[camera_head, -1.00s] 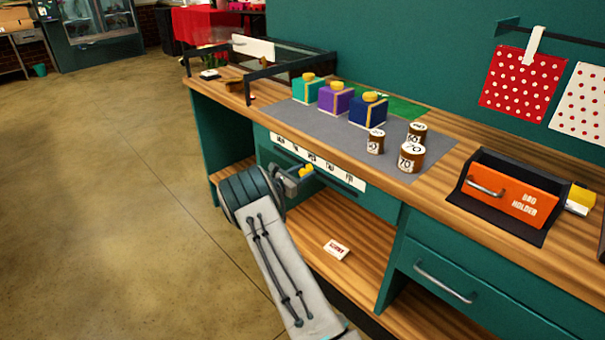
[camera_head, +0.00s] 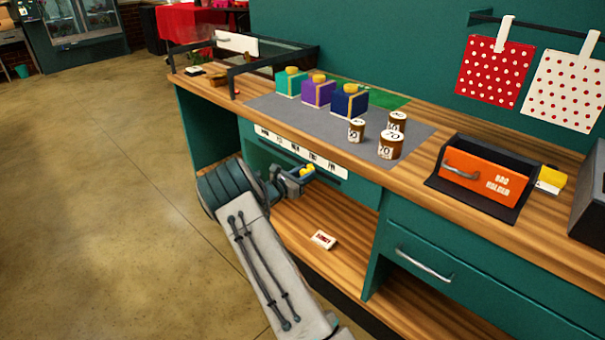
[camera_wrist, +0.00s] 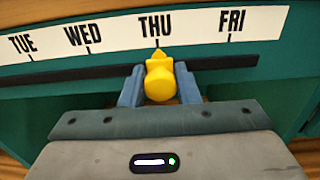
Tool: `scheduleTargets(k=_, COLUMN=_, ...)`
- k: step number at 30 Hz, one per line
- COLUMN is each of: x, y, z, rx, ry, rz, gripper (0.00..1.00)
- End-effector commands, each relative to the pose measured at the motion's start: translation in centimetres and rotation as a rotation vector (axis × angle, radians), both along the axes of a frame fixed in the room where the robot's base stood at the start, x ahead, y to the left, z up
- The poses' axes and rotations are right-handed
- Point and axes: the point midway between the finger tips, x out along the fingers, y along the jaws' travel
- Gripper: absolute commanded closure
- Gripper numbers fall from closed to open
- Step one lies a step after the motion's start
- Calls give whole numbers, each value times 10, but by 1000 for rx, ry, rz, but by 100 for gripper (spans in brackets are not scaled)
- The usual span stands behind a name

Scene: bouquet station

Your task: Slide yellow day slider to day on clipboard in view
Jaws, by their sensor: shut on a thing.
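The yellow day slider (camera_wrist: 160,80) sits on the dark slot (camera_wrist: 90,70) below the white day strip (camera_wrist: 120,36). In the wrist view its pointed tip is just under the tick for THU. My gripper (camera_wrist: 160,86) is shut on the slider, one blue-grey finger on each side. In the head view my gripper (camera_head: 296,178) is at the front of the bench, with the yellow slider (camera_head: 307,170) partly showing at its fingers. The day strip (camera_head: 300,151) runs along the bench front. No clipboard can be made out in these views.
The wooden bench top (camera_head: 410,170) overhangs the strip. Three ribboned boxes stand on it, with the blue one (camera_head: 349,101) nearest several weights marked with numbers. A small card (camera_head: 323,240) lies on the lower shelf.

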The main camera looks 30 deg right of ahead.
Motion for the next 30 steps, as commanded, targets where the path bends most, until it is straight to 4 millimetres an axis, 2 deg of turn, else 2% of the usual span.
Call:
scheduleTargets(k=1, x=0, y=-2, z=1, rx=-2, ry=-2, rz=-2, gripper=68)
scheduleTargets(k=3, x=0, y=-1, z=1, rx=-2, ry=-2, rz=-1, gripper=53)
scheduleTargets(k=14, x=-1, y=6, z=0, rx=-1, ry=0, rz=3, gripper=53)
scheduleTargets(k=17, x=-4, y=18, z=0, rx=0, ry=-1, rz=4, gripper=53)
scheduleTargets(k=30, x=-38, y=105, z=0, rx=-1, ry=0, rz=1, gripper=53)
